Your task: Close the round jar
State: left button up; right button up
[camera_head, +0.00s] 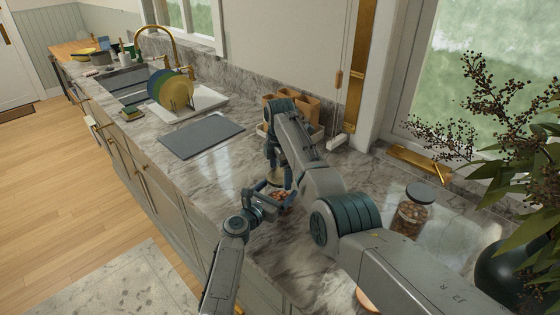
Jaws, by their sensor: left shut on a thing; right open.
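A small round jar (279,195) with reddish-brown contents stands on the marble counter in the middle of the view. My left gripper (270,190) is shut on it from the left side. A pale yellowish piece (275,178), perhaps a lid, shows at the jar's top; I cannot tell whether it is seated. My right gripper (275,163) is open and points down just above this piece. The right arm hides part of the area behind the jar.
A dark-lidded glass jar (411,212) stands right of my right arm. A round wooden piece (366,300) is partly hidden at the bottom. A grey board (201,139), a dish rack with plates (172,91), wooden containers (305,106) and a plant (510,150) stand around.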

jog(key=shift+f, duration=0.25)
